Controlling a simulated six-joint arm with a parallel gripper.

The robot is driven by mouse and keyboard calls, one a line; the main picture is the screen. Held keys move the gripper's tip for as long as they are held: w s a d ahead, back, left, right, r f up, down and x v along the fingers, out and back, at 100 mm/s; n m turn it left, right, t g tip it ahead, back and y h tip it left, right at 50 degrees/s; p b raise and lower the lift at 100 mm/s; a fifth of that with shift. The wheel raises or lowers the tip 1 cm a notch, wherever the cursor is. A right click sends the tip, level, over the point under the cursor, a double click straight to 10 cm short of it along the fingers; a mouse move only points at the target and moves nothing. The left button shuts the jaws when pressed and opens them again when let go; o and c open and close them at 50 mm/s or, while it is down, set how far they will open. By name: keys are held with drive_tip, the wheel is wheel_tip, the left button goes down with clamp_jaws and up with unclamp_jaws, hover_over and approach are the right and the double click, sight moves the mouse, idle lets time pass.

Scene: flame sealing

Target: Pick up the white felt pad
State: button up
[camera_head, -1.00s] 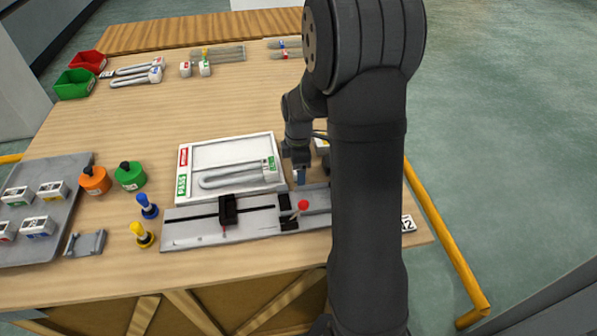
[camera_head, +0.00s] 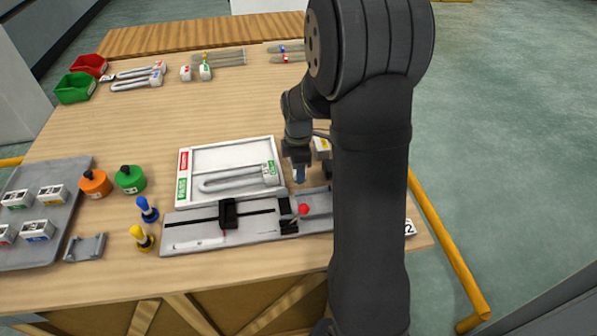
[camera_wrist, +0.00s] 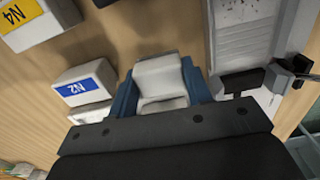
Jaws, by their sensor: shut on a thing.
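The white felt pad (camera_wrist: 160,78) is a pale block between the two blue fingertips of my gripper (camera_wrist: 163,88) in the wrist view. The fingers are shut on its sides, and the dark gripper body hides its near part. In the head view my gripper (camera_head: 299,174) points down beside the right edge of the white tray, just behind the grey fixture. The pad cannot be made out there, and the gap beneath it is too small to judge.
A white block labelled N2 (camera_wrist: 85,85) stands close left of the pad in the wrist view, with an N4 block (camera_wrist: 35,22) farther off. The grey fixture (camera_head: 190,238) with a red knob (camera_head: 303,209) lies in front. The white tray (camera_head: 225,158) is left of my gripper.

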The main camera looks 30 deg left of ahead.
drive_tip(key=r, duration=0.1)
drive_tip(key=d+r, duration=0.1)
drive_tip(key=r, duration=0.1)
drive_tip(key=shift+w+d, duration=0.1)
drive_tip(key=shift+w, duration=0.05)
drive_tip(key=w+d+r, duration=0.2)
drive_tip(key=d+r, duration=0.4)
drive_tip(key=d, duration=0.4)
drive_tip(key=shift+w, duration=0.2)
drive_tip(key=shift+d+r, duration=0.1)
drive_tip(key=shift+o, duration=1.1)
drive_tip(key=shift+c, duration=1.2)
